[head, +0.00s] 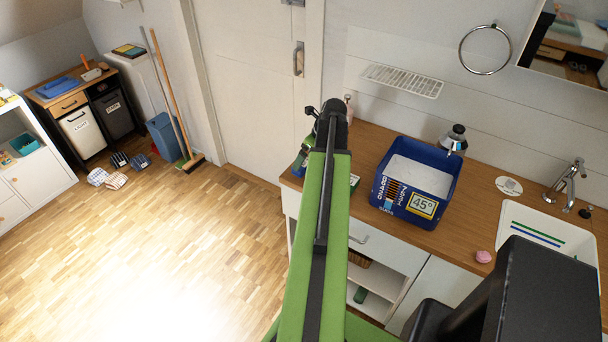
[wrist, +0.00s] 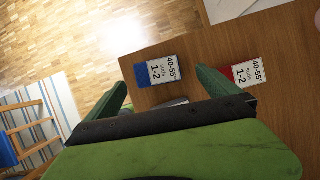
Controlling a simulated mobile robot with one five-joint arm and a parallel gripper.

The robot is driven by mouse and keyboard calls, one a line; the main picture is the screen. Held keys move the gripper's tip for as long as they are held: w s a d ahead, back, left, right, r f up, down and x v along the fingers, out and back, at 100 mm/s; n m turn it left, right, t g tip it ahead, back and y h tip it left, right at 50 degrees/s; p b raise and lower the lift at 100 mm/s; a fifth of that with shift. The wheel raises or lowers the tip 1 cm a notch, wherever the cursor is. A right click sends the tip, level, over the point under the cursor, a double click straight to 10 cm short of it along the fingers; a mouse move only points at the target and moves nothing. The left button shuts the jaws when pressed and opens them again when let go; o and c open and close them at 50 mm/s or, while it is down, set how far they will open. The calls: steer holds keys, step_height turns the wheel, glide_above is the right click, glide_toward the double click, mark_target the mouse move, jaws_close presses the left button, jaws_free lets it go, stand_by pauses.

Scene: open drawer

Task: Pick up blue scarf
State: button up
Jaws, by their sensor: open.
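I cannot make out a blue scarf for certain. A flat blue item (head: 60,87) lies on the wooden-topped cabinet at the far left in the head view; I cannot tell if it is cloth. A blue patch (wrist: 6,152) also shows by a wooden frame at the left edge of the wrist view. My gripper (wrist: 165,86) is open and empty over the wooden counter (wrist: 195,52). A small white box with a blue end (wrist: 158,72) lies just beyond and between its fingers. In the head view my arm hides most of the gripper.
A red-ended box (wrist: 244,74) lies by the right finger. On the counter stand a blue bin (head: 418,192), a dark-topped metal container (head: 454,140) and a sink (head: 548,232). A broom (head: 178,100) and blue bucket (head: 164,136) stand left of the door. The parquet floor (head: 160,230) is largely clear.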

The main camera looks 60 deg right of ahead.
mark_target(304, 164)
steer(key=b+x, duration=0.4)
steer(key=shift+s+a+f+b, duration=0.1)
steer(key=shift+a+f+b, duration=0.15)
steer(key=shift+f, duration=0.25)
steer(key=shift+f+b, duration=0.25)
steer(key=shift+b, duration=0.05)
steer(key=shift+r, duration=0.2)
steer(key=c, duration=1.5)
